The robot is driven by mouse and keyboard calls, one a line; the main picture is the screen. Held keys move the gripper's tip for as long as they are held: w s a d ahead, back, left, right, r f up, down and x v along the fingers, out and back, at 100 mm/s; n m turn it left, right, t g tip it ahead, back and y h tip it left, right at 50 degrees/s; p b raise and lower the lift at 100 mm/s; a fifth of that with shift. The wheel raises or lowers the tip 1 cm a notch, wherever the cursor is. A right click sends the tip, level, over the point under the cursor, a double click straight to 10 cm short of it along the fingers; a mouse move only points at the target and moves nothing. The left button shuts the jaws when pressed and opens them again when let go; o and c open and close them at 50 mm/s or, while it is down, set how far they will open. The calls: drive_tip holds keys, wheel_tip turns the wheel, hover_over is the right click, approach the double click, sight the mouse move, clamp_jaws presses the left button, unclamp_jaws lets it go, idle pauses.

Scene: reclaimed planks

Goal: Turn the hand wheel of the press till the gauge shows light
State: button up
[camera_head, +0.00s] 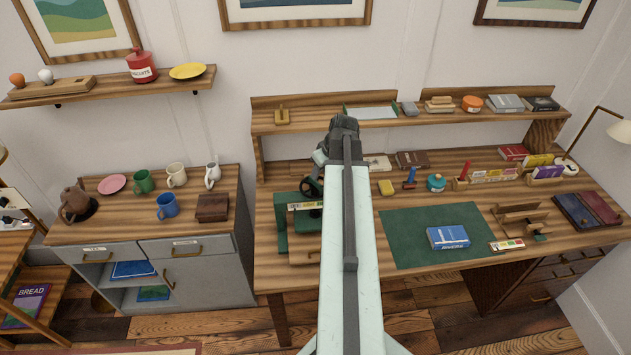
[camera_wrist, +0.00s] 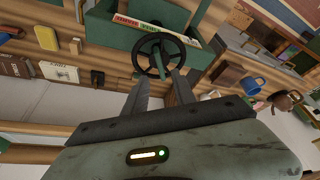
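The green press (camera_head: 283,226) stands on the left part of the desk, partly hidden by my arm. Its dark hand wheel (camera_head: 311,188) is at its top; the wheel also shows in the wrist view (camera_wrist: 159,46). A gauge strip (camera_head: 305,206) with coloured bands is on the press front; in the wrist view the strip (camera_wrist: 150,27) shows red, yellow and green parts. Its pointer is too small to read. My gripper (camera_wrist: 162,84) is open, its two fingers apart and pointing at the wheel, with nothing clearly held. Contact with the wheel cannot be told.
A green mat (camera_head: 405,228) with a blue box (camera_head: 447,237) lies right of the press. A yellow block (camera_head: 386,187) and a teal pot (camera_head: 436,183) stand behind it. A shelf (camera_head: 300,122) runs above the desk. A cabinet with mugs (camera_head: 166,206) is at left.

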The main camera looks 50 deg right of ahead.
sight(316, 181)
drive_tip(key=b+x, duration=0.5)
drive_tip(key=x, duration=0.2)
drive_tip(key=shift+r, duration=0.15)
clamp_jaws()
drive_tip(key=shift+s+a, duration=0.1)
drive_tip(key=m+h, duration=0.1)
drive_tip(key=m, duration=0.2)
drive_tip(key=shift+a+m+g, duration=0.1)
drive_tip(key=shift+m+g, duration=0.2)
drive_tip(key=shift+m+g+h, duration=0.4)
drive_tip(key=shift+m+h, duration=0.5)
drive_tip(key=shift+m, duration=1.1)
